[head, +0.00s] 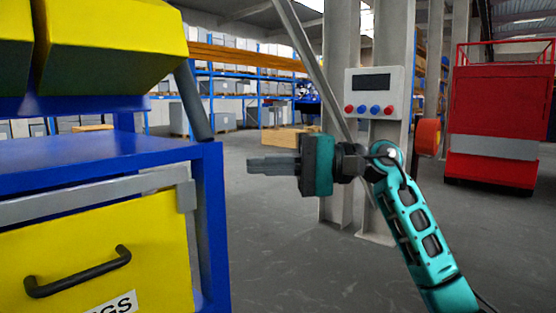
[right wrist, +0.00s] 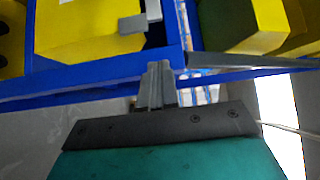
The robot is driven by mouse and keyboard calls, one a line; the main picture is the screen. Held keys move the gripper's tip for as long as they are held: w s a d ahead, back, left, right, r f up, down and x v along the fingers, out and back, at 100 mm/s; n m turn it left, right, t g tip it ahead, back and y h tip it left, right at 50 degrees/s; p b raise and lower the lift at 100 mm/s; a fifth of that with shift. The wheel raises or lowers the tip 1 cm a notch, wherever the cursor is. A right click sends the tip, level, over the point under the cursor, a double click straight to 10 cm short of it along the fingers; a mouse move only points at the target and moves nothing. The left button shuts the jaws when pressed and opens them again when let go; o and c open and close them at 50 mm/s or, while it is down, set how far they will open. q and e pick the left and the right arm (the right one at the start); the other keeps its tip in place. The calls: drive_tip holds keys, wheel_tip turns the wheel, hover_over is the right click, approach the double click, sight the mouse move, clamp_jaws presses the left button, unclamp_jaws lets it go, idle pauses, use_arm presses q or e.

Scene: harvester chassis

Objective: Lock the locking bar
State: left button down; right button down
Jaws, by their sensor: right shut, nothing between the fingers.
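The locking bar looks to be the grey flat bar (head: 90,200) across the top of the yellow drawer front (head: 60,265), at the left of the head view. A grey end plate (head: 186,195) sits at its right end, beside the blue frame post. A grey piece (right wrist: 132,24), likely this end, shows in the right wrist view. My right gripper (head: 250,166) is shut and empty, its fingers pointing left toward the blue frame, with a gap between. Its fingers also show in the right wrist view (right wrist: 157,70). My left gripper is not in view.
The blue frame (head: 212,220) holds yellow bins (head: 110,45) on top, with a dark slanted bar (head: 194,100) at its corner. A control panel (head: 374,93) hangs on grey columns behind my right arm. A red cart (head: 495,110) stands far right. Open floor lies between.

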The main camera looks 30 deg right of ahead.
sight(178, 175)
drive_tip(key=a+p, duration=0.1)
drive_tip(key=a, duration=0.2)
drive_tip(key=w+a, duration=0.1)
drive_tip(key=a, duration=0.3)
drive_tip(key=shift+w+a+p, duration=0.1)
drive_tip(key=shift+w+p, duration=0.1)
drive_tip(key=shift+p, duration=0.15)
drive_tip(key=shift+s+a, duration=0.15)
drive_tip(key=shift+a, duration=0.35)
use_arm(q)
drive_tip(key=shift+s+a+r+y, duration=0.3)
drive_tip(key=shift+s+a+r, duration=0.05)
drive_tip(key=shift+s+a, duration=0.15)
use_arm(e)
drive_tip(key=shift+s+a+f+b, duration=0.1)
drive_tip(key=shift+s+a+b, duration=0.2)
drive_tip(key=shift+a, duration=0.35)
drive_tip(key=shift+s+a+f+b, duration=0.15)
drive_tip(key=shift+a+b, duration=0.25)
drive_tip(key=shift+a, duration=0.2)
drive_tip(key=shift+a+r, duration=0.2)
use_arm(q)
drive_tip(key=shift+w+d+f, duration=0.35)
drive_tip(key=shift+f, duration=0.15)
use_arm(e)
drive_tip(key=shift+d, duration=0.1)
